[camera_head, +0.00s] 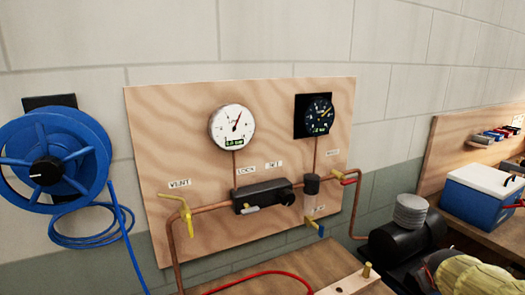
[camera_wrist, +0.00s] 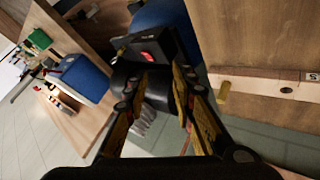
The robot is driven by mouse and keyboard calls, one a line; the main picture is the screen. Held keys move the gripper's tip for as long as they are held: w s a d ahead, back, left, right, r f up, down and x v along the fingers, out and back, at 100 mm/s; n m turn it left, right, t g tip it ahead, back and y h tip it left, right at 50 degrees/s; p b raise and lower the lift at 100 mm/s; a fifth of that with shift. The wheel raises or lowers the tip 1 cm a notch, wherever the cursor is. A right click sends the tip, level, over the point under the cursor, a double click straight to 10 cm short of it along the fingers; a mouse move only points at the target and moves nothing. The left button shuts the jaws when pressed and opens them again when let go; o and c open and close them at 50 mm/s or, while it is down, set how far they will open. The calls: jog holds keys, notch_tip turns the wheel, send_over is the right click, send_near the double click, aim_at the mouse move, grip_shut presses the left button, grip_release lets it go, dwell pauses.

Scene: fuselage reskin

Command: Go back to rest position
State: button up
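My gripper (camera_wrist: 162,70) shows in the wrist view with its two yellow and black fingers reaching up the middle of the picture. A gap lies between the fingertips and nothing is held in it. A dark object with a red spot (camera_wrist: 150,54) lies beyond the fingertips; I cannot tell how far. I cannot make out my gripper in the head view.
A wooden gauge panel (camera_head: 175,130) with copper pipes and valve levers stands on the wall. A blue hose reel (camera_head: 85,145) hangs left of it. A black machine (camera_head: 395,243) and a blue-white cooler (camera_head: 470,197) are at right. The cooler also shows in the wrist view (camera_wrist: 82,80).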

jog(key=s+a+m+g+y+p, duration=0.1)
jog(key=s+a+g+y, duration=0.1)
jog(key=s+a, duration=0.85)
jog(key=s+a+m+g+y+p, duration=0.1)
jog(key=s+a+m+y, duration=0.15)
jog(key=s+a, duration=0.85)
jog(key=w+a+r+n+t+y, duration=0.1)
jog(key=w+a+r+n, duration=0.1)
jog(key=a+r, duration=0.3)
jog(key=a, duration=0.3)
jog(key=shift+a+n+t, duration=0.25)
jog(key=shift+n+t, duration=0.1)
jog(key=shift+t, duration=0.05)
jog(key=shift+r, duration=0.1)
jog(key=shift+c, duration=0.4)
